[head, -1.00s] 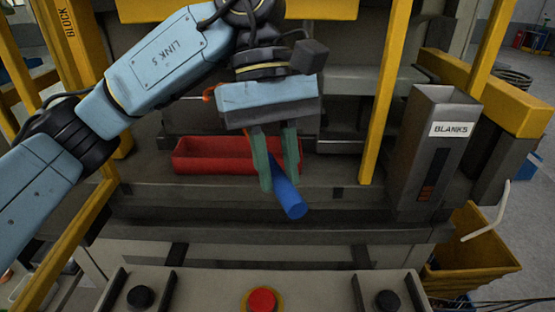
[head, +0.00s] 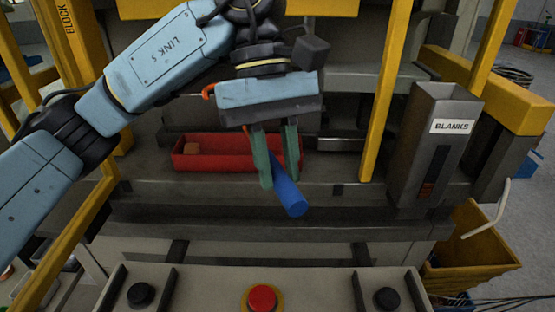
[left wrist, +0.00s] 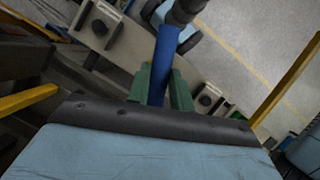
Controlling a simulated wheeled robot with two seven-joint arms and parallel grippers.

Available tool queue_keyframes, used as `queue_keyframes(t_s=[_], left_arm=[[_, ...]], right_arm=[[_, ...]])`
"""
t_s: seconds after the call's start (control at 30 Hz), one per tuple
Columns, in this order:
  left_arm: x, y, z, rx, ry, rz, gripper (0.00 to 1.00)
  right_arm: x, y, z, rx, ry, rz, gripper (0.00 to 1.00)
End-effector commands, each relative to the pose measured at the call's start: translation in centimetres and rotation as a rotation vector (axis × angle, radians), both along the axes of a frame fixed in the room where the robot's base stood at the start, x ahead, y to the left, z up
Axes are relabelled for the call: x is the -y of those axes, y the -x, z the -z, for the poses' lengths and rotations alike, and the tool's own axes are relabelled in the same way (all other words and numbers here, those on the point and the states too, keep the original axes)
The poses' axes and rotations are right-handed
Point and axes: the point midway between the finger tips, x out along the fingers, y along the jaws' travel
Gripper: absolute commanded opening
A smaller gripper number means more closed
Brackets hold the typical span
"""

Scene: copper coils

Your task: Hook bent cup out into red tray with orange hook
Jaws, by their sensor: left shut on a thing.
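My left gripper (head: 279,172) is shut on the blue handle (head: 290,197) of the hook tool, in front of the red tray. The blue handle also shows between the green fingers in the left wrist view (left wrist: 161,62). The red tray (head: 228,163) lies on the press ledge behind the fingers. My right gripper is not in view.
A grey BLANKS chute (head: 430,155) stands at the right beyond a yellow post (head: 378,110). A yellow bin (head: 470,255) is at the lower right. A panel with a red button (head: 262,299) and black buttons is in front.

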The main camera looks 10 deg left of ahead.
Motion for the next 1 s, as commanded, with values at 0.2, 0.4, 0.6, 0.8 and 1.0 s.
queue_keyframes(t_s=[0.2, 0.4, 0.6, 0.8, 1.0], left_arm=[[0.0, -0.2, -0.4, 0.002, 0.0, 0.001, 0.02], [-0.1, -0.4, -0.8, 0.002, 0.0, 0.001, 0.02], [-0.2, -0.7, -1.2, 0.002, 0.0, 0.0, 0.02], [-0.2, -0.8, -1.3, 0.002, 0.0, 0.0, 0.02], [-0.2, -0.8, -1.3, 0.002, 0.0, 0.001, 0.02]], right_arm=[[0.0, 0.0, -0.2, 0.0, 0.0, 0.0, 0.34], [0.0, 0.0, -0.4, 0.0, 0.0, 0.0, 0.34], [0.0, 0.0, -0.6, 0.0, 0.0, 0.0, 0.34], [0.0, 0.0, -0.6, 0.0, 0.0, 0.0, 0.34], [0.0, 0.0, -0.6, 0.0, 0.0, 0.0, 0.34]])
